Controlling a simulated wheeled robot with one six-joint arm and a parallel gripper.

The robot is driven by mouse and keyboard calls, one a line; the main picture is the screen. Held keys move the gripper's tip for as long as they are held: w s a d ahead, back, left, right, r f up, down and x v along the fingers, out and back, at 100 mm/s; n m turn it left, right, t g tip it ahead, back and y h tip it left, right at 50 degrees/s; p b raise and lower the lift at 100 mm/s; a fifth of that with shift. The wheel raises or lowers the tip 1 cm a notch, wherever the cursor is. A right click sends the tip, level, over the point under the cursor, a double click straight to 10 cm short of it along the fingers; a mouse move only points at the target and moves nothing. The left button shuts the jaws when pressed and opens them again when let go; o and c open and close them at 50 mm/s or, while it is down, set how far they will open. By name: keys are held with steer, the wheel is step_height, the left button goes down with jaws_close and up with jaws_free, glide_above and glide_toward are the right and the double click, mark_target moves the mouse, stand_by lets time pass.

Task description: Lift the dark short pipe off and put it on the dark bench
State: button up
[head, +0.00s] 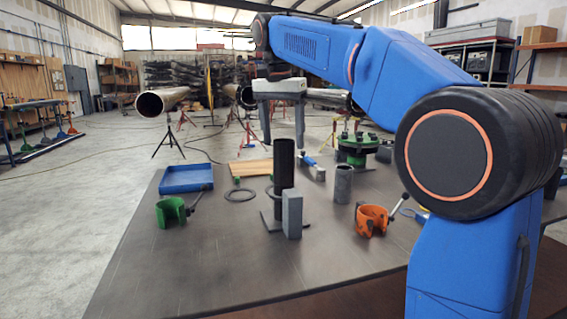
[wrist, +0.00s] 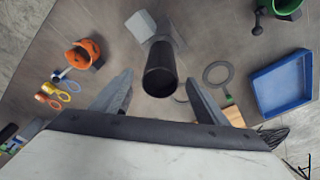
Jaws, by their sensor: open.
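The dark short pipe (head: 284,168) stands upright near the middle of the dark bench (head: 135,255), a dark plate showing at its foot. In the wrist view the pipe (wrist: 160,60) shows its open round end toward the camera. My gripper (head: 284,143) is open and empty, pointing down. In the head view its fingertips are level with the pipe's top; in the wrist view the gripper (wrist: 158,82) has one finger on each side of the pipe's end, with gaps. I cannot tell whether the fingertips reach below the rim. The pipe's foot is partly hidden by a grey block.
The grey block (head: 292,214) stands close beside the pipe. A green clamp (head: 171,212), blue tray (head: 186,178) and flat ring (head: 240,195) lie left. An orange clamp (head: 371,220), grey pipe piece (head: 343,185) and green flanged part (head: 357,148) stand right. The front left is clear.

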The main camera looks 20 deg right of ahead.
mark_target(285, 163)
steer(key=shift+w+d+f, duration=0.15)
steer(key=shift+f, duration=1.25)
steer(key=shift+w+d+f, duration=0.15)
steer(key=shift+f, duration=1.3)
steer(key=shift+w+d+f, duration=0.15)
steer(key=shift+f, duration=1.25)
steer(key=c, duration=1.4)
steer(key=shift+r, duration=0.15)
step_height(285, 163, up, 10)
steer(key=shift+f, duration=0.1)
steer(key=shift+r, duration=2.5)
